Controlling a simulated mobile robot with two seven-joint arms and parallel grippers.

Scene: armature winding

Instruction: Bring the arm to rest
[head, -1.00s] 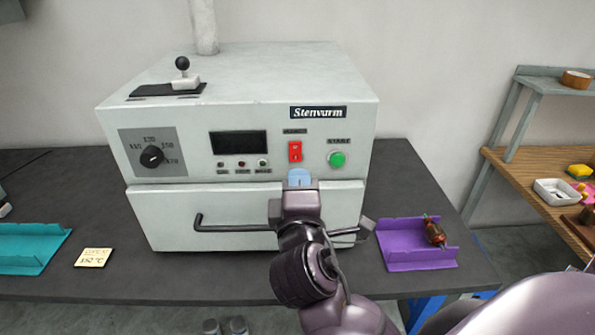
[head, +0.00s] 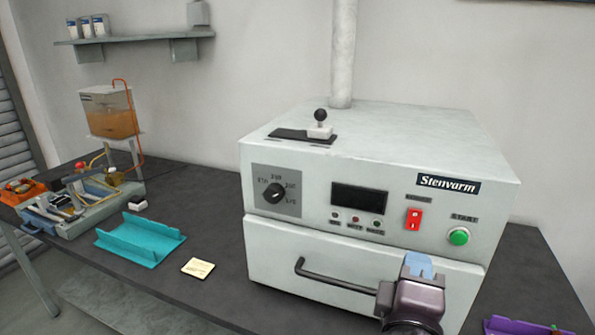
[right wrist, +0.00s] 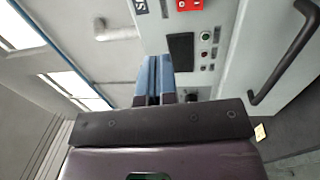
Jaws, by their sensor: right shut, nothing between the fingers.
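My right gripper (head: 419,264) is in front of the white oven (head: 390,150), before its drawer front, right of the drawer handle (head: 335,277). In the right wrist view its two blue fingers (right wrist: 153,75) are together with nothing between them. The oven's red switch (head: 414,219), green start button (head: 458,236), dial (head: 274,192) and dark display (head: 358,198) show above the closed drawer. In the head view I cannot tell whether the gripper touches the oven. My left gripper is not in view.
A teal tray (head: 140,240) and a yellow note (head: 197,268) lie on the dark table left of the oven. Further left stands a device with an orange liquid tank (head: 108,113). A purple tray (head: 520,327) is at the lower right. A wall shelf (head: 120,40) hangs at the upper left.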

